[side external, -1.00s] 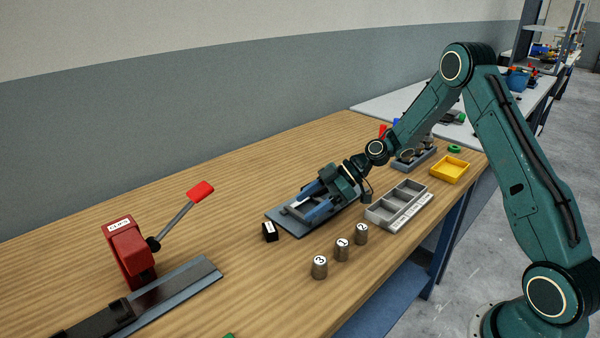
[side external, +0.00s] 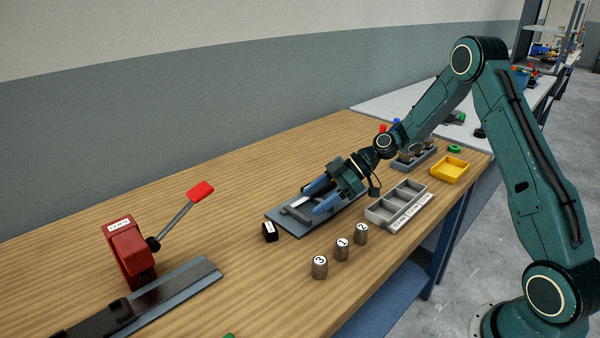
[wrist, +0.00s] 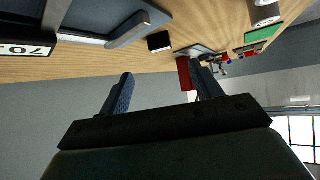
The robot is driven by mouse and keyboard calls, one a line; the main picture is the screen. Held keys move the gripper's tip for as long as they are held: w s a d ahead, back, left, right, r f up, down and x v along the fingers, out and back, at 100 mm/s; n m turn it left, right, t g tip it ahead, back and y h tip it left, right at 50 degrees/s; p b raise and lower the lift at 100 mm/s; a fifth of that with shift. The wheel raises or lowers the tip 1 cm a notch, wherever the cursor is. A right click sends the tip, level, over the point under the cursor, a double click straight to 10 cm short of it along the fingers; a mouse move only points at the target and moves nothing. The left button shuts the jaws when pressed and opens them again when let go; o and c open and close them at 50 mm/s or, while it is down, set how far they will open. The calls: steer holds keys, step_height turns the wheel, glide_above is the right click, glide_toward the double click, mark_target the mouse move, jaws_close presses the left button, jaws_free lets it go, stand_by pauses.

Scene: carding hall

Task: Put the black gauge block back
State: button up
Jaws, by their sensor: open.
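The black gauge block (side external: 269,232) stands on the wooden bench just off the left corner of a grey-blue plate (side external: 287,224). It has a white label on one face. The block also shows in the wrist view (wrist: 159,42), beyond the fingertips. My gripper (side external: 312,199) is open, with its blue fingers over the plate and pointing left. The fingers are empty and apart from the block. The plate carries grey bars, partly covered by the fingers.
A grey tray (side external: 366,214) with three compartments lies right of the plate. Several numbered metal weights (side external: 342,250) stand in front. A red lever clamp (side external: 131,254) and rail are at left. A yellow bin (side external: 449,170) is at back right. The bench behind the plate is clear.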

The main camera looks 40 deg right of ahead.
steer(key=s+a+r+m+g+h, duration=0.1)
steer(key=s+a+r+m+h, duration=0.15)
steer(key=s+r, duration=0.45)
steer(key=s+a+r+m+h, duration=0.2)
steer(key=s+r+h, duration=0.1)
steer(key=s+r, duration=0.4)
steer(key=s+d+r+m+h, duration=0.1)
steer(key=s+r+m+h, duration=0.1)
steer(key=s, duration=0.6)
steer(key=s+d+r+m+t+h, duration=0.1)
steer(key=s+r+m+h, duration=0.1)
steer(key=s+m, duration=0.3)
steer(key=shift+s+r, duration=0.2)
steer(key=shift+s, duration=1.85)
steer(key=shift+m, duration=0.25)
